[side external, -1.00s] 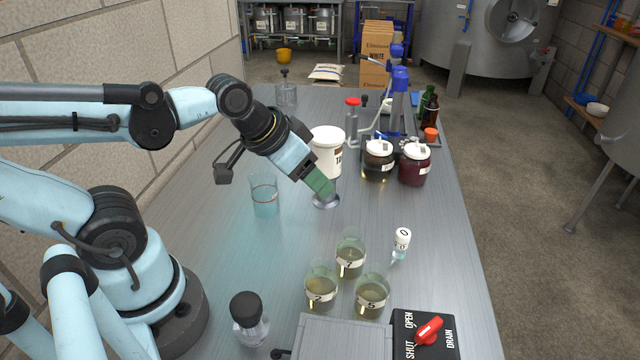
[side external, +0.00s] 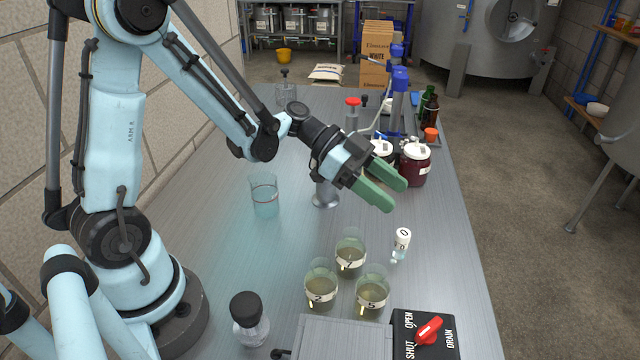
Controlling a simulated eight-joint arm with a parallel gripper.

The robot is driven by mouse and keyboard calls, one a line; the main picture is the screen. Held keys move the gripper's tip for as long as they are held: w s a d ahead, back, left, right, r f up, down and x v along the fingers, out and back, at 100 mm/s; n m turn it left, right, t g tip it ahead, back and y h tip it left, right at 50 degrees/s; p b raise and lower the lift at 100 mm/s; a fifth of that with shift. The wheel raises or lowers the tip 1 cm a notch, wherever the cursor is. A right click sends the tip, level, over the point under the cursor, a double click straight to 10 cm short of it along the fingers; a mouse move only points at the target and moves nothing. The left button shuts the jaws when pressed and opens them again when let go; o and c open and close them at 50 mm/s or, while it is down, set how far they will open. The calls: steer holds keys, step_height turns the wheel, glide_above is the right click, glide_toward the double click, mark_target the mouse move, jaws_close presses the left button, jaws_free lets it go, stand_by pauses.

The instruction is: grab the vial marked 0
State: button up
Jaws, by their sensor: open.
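The vial marked 0 (side external: 401,244) is small and clear with a white cap and a pale blue tint low down. It stands on the grey metal bench, right of the beakers. My gripper (side external: 398,196) has green fingers, spread apart with nothing between them. It is above the bench, beyond the vial in the picture, apart from it and pointing down to the right.
Several things stand near the vial: beakers marked 7 (side external: 350,252), 2 (side external: 321,287) and 5 (side external: 372,292), and a drain switch panel (side external: 426,334). A dark red jar (side external: 415,165) stands behind my gripper. The bench's right edge is close to the vial.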

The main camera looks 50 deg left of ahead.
mark_target(403, 232)
steer(key=shift+w+f, duration=0.1)
steer(key=shift+f, duration=3.3)
steer(key=x, duration=0.5)
steer(key=c, duration=1)
steer(key=shift+r, duration=0.2)
